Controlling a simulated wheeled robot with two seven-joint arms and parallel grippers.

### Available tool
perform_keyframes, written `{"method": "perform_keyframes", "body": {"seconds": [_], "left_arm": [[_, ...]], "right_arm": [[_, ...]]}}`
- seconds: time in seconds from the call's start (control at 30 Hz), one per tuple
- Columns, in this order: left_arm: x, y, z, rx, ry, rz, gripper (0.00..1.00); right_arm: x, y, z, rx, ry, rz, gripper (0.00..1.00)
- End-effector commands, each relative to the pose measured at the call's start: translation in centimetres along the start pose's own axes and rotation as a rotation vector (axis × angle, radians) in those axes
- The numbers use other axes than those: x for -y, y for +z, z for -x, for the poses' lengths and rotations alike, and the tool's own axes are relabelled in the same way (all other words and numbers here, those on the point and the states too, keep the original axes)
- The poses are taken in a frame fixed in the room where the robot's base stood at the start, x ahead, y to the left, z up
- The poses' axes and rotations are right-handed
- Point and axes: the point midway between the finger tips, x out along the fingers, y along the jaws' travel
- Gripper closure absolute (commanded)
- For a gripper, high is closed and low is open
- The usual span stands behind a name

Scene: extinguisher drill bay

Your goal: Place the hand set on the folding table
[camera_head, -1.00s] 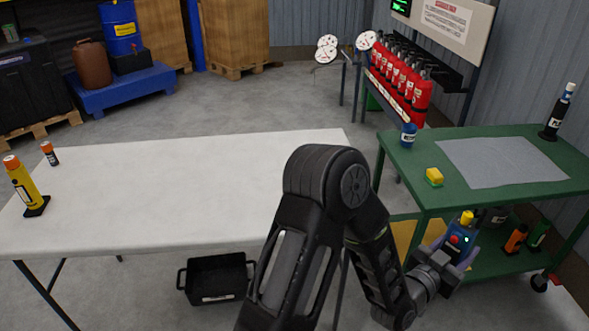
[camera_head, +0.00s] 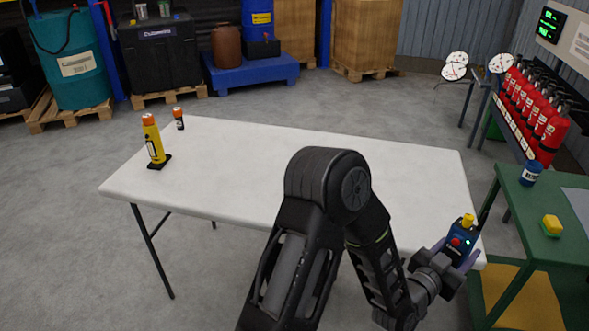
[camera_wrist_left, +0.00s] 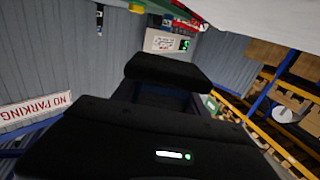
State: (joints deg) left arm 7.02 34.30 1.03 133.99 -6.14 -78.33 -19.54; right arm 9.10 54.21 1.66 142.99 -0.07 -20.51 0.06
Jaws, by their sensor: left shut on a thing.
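The hand set (camera_head: 461,239) is a small dark blue device with a yellow top, a red button and a green light. My left gripper (camera_head: 456,254) is shut on it and holds it roughly upright in the head view. It appears in front of the right front corner of the white folding table (camera_head: 270,155); I cannot tell its height or whether it is over the top. In the left wrist view the dark gripper body (camera_wrist_left: 150,145) fills the lower part, and the hand set cannot be made out clearly. My right gripper is not in view.
A yellow flashlight-like bottle (camera_head: 153,140) and a small orange-capped bottle (camera_head: 178,119) stand at the table's far left. The middle of the tabletop is clear. A green cart (camera_head: 520,215) with a yellow sponge (camera_head: 551,225) stands at the right, near red extinguishers (camera_head: 545,135).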

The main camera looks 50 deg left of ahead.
Motion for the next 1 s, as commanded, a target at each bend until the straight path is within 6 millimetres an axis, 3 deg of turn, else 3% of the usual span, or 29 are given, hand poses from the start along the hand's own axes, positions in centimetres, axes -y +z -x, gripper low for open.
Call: {"method": "perform_keyframes", "body": {"seconds": [0.17, 0.27, 0.47, 0.6, 0.7, 0.83, 1.0], "left_arm": [[2.9, 0.9, -1.2, -0.007, -0.066, 0.000, 1.00], [6.5, 1.6, -2.4, -0.010, -0.146, 0.000, 1.00], [17.2, 2.5, -4.1, -0.012, -0.371, 0.002, 1.00], [24.6, 2.0, -3.7, -0.011, -0.516, 0.003, 1.00], [28.4, 1.3, -3.0, -0.009, -0.588, 0.005, 1.00], [31.1, 0.4, -2.3, -0.004, -0.638, 0.004, 1.00], [31.7, -0.1, -2.2, -0.001, -0.648, 0.006, 1.00]], "right_arm": [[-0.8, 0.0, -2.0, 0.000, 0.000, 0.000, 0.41], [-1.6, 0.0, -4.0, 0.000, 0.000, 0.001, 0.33], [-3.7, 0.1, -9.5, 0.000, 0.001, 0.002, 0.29], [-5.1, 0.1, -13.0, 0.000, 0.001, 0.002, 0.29], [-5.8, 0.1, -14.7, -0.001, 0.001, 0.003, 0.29], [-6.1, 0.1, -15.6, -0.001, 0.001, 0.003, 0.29], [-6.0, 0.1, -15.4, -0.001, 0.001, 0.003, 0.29]]}}
